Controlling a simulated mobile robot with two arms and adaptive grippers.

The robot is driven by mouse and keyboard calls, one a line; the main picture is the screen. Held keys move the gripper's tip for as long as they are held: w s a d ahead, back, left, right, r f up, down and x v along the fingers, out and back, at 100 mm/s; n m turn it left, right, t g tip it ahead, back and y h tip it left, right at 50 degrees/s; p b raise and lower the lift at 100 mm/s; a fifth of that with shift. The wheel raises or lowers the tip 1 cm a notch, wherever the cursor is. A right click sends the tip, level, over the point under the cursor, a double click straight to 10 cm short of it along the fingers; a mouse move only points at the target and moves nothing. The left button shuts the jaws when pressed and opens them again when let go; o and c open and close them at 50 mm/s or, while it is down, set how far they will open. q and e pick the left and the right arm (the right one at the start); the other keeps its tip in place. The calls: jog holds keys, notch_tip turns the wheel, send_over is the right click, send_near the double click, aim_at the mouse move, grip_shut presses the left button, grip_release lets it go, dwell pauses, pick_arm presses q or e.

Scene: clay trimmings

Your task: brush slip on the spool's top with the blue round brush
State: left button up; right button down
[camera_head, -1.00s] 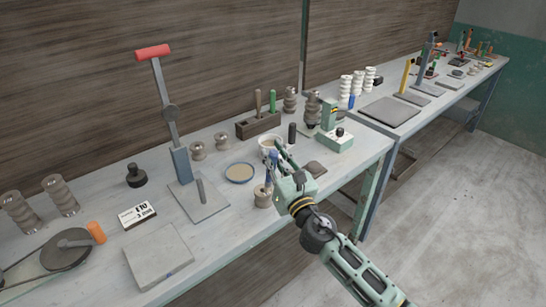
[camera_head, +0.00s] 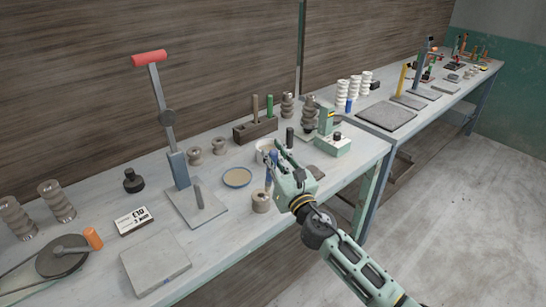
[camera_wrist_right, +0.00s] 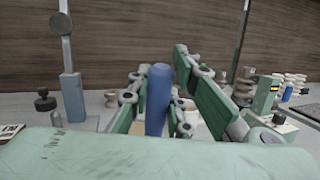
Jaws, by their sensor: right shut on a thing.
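My right gripper (camera_head: 272,156) is shut on the blue round brush (camera_head: 269,170), which hangs down near upright. In the right wrist view the blue handle (camera_wrist_right: 158,98) stands between the fingers. A short beige round piece (camera_head: 261,203), seemingly the spool, stands on the bench just below the brush. The brush's lower end is at or just above its top; I cannot tell whether they touch. A blue-rimmed dish (camera_head: 237,178) with beige content, seemingly slip, lies left of the gripper. My left gripper is not in view.
A white cup (camera_head: 263,147) stands right behind the gripper. A lever press (camera_head: 178,170) with a red handle stands to the left. A green-white device (camera_head: 329,142) and a wooden tool block (camera_head: 256,129) stand behind. The bench's front edge is close.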

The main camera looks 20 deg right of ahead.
jog(key=shift+f+b, duration=0.4)
jog(key=shift+f, duration=0.05)
dwell(0.4)
jog(key=shift+r, duration=0.1)
jog(key=shift+r+p, duration=3.35)
jog(key=shift+p, duration=0.05)
